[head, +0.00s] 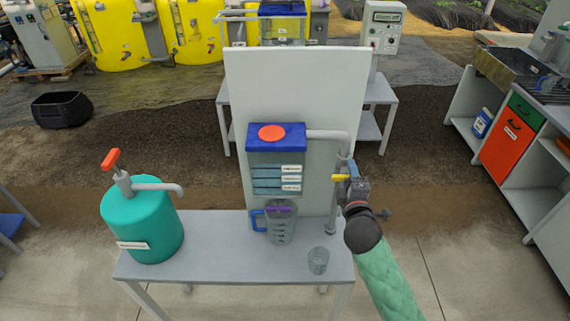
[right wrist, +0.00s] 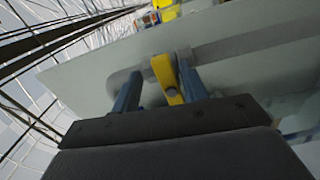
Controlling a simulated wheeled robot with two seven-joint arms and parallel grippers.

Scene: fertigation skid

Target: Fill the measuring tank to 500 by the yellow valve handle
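The measuring tank (head: 250,160) has a blue lid with an orange cap and stands before a pale upright panel. Its wall shows teal bands and white labels too small to read; I cannot tell the liquid level. A grey pipe (head: 328,134) runs from its right side down to the valve. The yellow valve handle (head: 340,177) points left in the head view. My right gripper (head: 351,178) is at the valve. In the right wrist view, the handle (right wrist: 166,79) lies between its blue fingers, nearer the right one, with a gap at the left. My left gripper is not in view.
A clear jug (head: 281,225) with a blue handle stands below the tank. A small clear beaker (head: 318,261) stands at the table's front right. A green pump canister (head: 141,225) stands at the left. The table (head: 215,262) has bare room in front.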

